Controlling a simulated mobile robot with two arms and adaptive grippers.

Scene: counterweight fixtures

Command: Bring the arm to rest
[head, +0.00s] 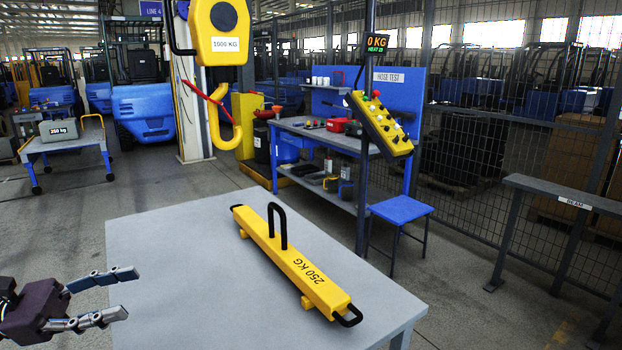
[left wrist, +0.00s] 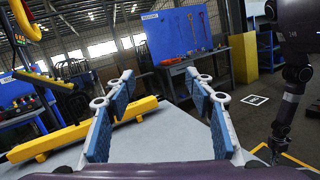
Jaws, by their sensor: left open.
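In the left wrist view the open fingers (left wrist: 160,95) point ahead over the scene. A yellow beam marked 250 KG (head: 296,268) lies on the grey table (head: 175,255), apart from the gripper. It has a black loop handle on top and black loops at its ends. The beam also shows in the left wrist view (left wrist: 60,140), partly behind a finger.
A yellow 1000 KG hoist block (head: 222,50) with a hook hangs behind the table. A yellow button pendant (head: 378,122) hangs over the far right. A blue stool (head: 401,210), a workbench (head: 320,135) and a grey rail (head: 560,192) stand beyond. Floor left of the table is clear.

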